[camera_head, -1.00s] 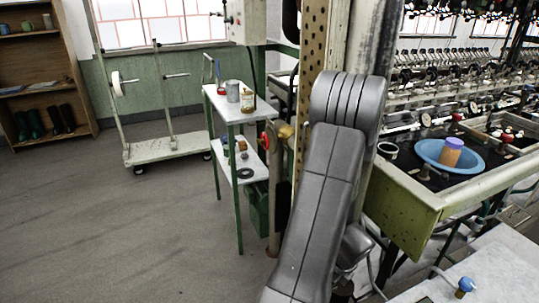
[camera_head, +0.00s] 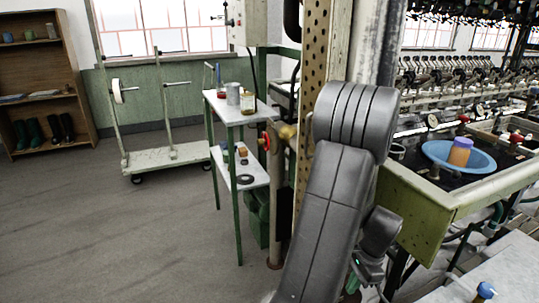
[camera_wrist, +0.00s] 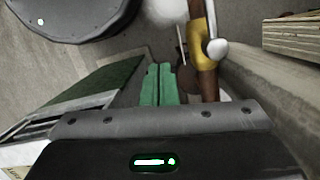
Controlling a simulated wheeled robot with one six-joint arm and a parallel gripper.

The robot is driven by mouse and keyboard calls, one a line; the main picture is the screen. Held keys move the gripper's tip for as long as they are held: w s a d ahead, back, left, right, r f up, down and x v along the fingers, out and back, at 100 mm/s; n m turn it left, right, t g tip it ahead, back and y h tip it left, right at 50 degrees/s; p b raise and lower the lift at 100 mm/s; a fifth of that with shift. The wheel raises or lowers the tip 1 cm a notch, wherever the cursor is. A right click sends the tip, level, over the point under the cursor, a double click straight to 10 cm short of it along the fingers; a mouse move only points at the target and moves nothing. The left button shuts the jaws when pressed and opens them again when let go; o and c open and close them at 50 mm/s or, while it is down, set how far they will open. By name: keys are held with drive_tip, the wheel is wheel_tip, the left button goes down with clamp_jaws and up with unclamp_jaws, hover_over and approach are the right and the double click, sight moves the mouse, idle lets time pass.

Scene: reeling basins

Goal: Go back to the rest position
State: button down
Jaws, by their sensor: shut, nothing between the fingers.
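My arm is folded in front of the column in the head view, its grey links filling the lower middle. My gripper shows in the wrist view (camera_wrist: 157,84), with two green fingers close together and nothing between them. In the head view the gripper is mostly hidden behind the arm, with only a bit of green low beside the wrist. In the wrist view a brass valve (camera_wrist: 202,45) on a brown pipe is just right of the fingertips; I cannot tell the gap between them.
A green-legged side table (camera_head: 236,115) with jars stands left of the arm, and a trolley (camera_head: 170,158) behind it. On the right are the reeling bench (camera_head: 428,208) and a blue basin (camera_head: 438,152) holding an orange cup (camera_head: 460,155). The floor at left is clear.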

drive_tip(key=shift+w+d+n, duration=0.4)
drive_tip(key=shift+d+n, duration=0.15)
drive_tip(key=shift+n, duration=0.45)
drive_tip(key=shift+a, duration=0.1)
